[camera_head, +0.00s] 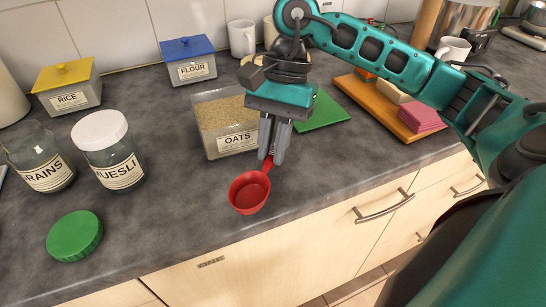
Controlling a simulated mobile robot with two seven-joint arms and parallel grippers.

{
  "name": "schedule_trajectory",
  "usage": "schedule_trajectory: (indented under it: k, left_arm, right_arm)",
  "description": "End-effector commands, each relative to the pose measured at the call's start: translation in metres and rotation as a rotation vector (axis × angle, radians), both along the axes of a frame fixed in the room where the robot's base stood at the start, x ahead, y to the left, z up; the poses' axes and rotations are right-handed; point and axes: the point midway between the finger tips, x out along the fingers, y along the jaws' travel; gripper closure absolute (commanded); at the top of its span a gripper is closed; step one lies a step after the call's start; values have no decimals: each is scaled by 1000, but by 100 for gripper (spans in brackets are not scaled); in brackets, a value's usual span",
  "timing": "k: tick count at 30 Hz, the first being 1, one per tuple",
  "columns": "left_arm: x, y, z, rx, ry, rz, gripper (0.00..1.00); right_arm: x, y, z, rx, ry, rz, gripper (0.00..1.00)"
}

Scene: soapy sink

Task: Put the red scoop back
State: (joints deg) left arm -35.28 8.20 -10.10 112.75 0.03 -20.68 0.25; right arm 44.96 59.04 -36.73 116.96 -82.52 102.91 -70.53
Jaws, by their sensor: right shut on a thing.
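The red scoop (248,192) is held near the front edge of the counter, its bowl toward me and its handle pointing up and back. My right gripper (273,156) is shut on the handle of the scoop. The gripper is just in front of the open oats container (225,118), hiding its right side. I cannot tell whether the scoop's bowl touches the counter. My left gripper is not in view.
Closed rice (68,90) and flour (189,64) boxes stand at the back. The grains jar (39,155), muesli jar (107,152) and a green round lid (74,236) are at left. A green flat lid (322,111) and wooden board (380,103) lie right of the oats.

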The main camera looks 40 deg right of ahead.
Motion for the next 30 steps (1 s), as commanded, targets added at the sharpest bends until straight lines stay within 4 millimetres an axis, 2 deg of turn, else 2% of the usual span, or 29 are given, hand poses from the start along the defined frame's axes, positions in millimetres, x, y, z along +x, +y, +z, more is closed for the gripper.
schedule_trajectory:
  k: [3, 6, 17, 18, 25, 30]
  left_arm:
    - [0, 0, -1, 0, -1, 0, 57]
    - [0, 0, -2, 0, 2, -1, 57]
    - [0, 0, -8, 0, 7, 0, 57]
    - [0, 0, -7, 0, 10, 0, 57]
    - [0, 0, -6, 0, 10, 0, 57]
    - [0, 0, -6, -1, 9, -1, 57]
  right_arm:
    - [-1, 0, -21, -1, 6, -1, 100]
    - [-1, 0, -32, -1, 3, 0, 100]
    - [0, 0, -37, 0, 1, 0, 100]
    - [0, 0, -36, 0, 1, 0, 81]
    - [0, 0, -35, 0, 1, 0, 59]
    - [0, 0, -35, 0, 1, 0, 58]
